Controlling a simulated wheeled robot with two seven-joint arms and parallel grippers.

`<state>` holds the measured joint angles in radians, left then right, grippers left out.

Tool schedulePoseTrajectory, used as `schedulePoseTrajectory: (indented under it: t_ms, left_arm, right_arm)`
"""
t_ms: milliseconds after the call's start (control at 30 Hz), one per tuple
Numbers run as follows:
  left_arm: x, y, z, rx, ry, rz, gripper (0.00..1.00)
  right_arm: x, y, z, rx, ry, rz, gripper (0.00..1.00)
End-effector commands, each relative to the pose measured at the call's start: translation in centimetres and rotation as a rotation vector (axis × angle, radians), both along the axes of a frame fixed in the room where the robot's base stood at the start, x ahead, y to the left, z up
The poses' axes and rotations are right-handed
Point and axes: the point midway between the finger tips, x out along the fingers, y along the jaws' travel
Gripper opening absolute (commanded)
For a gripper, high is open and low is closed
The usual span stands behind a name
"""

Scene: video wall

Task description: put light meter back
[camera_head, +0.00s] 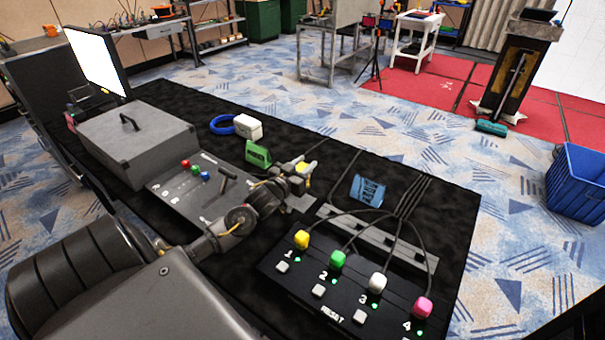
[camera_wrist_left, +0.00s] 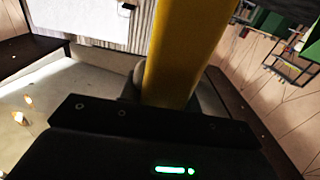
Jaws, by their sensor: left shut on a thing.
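My left gripper (camera_head: 298,176) reaches over the middle of the black-covered table. It is shut on a yellow object, the light meter (camera_head: 304,182) as far as I can tell, which is small and partly hidden by the fingers. In the left wrist view the yellow light meter (camera_wrist_left: 185,50) rises as a tall band from the gripper, and its face is hidden. A flat grey plate (camera_head: 301,204) lies on the table just below the gripper. I cannot tell whether the meter touches anything. My right gripper is not in view.
A black panel with four coloured buttons (camera_head: 325,304) lies at the front right. A blue card (camera_head: 368,190) and a green block (camera_head: 258,153) stand near the gripper. Cables cross the right side.

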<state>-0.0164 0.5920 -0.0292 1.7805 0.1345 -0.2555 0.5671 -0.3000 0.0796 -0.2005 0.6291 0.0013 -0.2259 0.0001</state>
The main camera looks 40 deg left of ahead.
Motion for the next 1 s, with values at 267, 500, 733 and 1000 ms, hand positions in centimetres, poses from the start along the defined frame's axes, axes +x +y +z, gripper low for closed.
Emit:
schedulePoseTrajectory:
  t_ms: [267,500,733,1000]
  left_arm:
    - [0.0,0.6,-1.9,-0.001,0.002,0.0,0.02]
    - [0.0,0.5,-3.7,0.001,-0.002,0.0,0.02]
    - [0.0,0.5,-3.8,0.001,-0.001,0.0,0.02]
    - [0.0,0.5,-4.0,0.001,0.0,0.0,0.54]
  right_arm:
    - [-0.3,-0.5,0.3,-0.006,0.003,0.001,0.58]
    - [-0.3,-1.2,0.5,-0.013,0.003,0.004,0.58]
    - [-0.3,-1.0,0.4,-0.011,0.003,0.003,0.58]
    - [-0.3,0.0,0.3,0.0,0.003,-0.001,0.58]
